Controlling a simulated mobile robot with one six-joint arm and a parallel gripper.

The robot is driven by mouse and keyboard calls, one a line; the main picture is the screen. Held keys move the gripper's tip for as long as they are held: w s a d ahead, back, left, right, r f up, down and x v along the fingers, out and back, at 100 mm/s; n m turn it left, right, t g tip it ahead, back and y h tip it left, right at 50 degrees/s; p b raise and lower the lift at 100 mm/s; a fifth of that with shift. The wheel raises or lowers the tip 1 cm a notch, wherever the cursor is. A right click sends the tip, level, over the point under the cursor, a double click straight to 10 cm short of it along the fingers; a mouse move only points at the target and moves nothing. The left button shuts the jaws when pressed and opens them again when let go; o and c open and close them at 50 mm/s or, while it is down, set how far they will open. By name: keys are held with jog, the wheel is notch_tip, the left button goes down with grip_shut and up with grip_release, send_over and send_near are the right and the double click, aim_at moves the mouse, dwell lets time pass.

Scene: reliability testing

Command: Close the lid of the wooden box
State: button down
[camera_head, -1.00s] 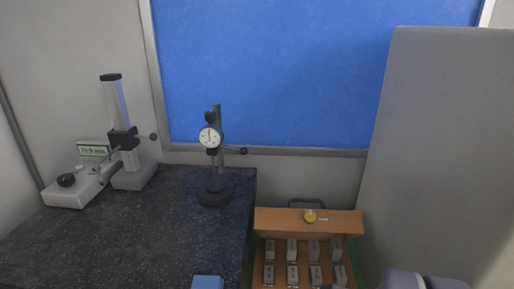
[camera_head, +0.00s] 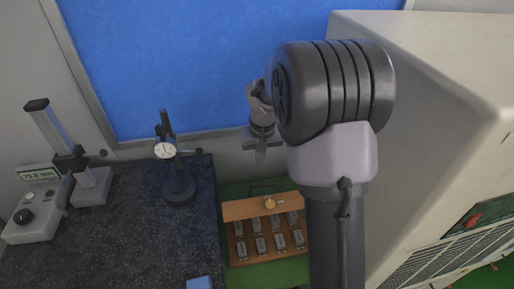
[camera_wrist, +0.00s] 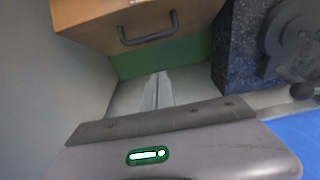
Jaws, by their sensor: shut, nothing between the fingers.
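The wooden box (camera_head: 231,252) stands on a green surface, its lid (camera_head: 240,209) raised at the back. A round yellow piece (camera_head: 270,203) shows on the lid. Several grey metal blocks (camera_head: 261,246) sit in rows inside. In the wrist view a brown wooden face of the box (camera_wrist: 95,22) with a dark handle (camera_wrist: 148,38) shows at the top. My gripper (camera_head: 261,161) points down above and behind the lid in the head view, apart from it. In the wrist view my gripper (camera_wrist: 158,76) is shut and empty, with its fingertips below the handle.
A dark speckled table (camera_head: 120,240) lies left of the box, with a dial gauge stand (camera_head: 177,175) and a height gauge (camera_head: 75,165) on it. A large pale cabinet (camera_head: 430,90) rises at the right. A wall with a blue panel (camera_head: 160,60) is behind.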

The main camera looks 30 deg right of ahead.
aim_at(263, 198)
jog(key=shift+s+a+f+b, duration=0.15)
jog(key=shift+s+a+f, duration=0.1)
jog(key=shift+s+f, duration=0.65)
jog(key=shift+s+a+f+b, duration=0.2)
jog(key=shift+s+f, duration=0.4)
jog(key=shift+f, duration=0.55)
jog(key=shift+a+f+b, duration=0.1)
jog(key=shift+b, duration=0.2)
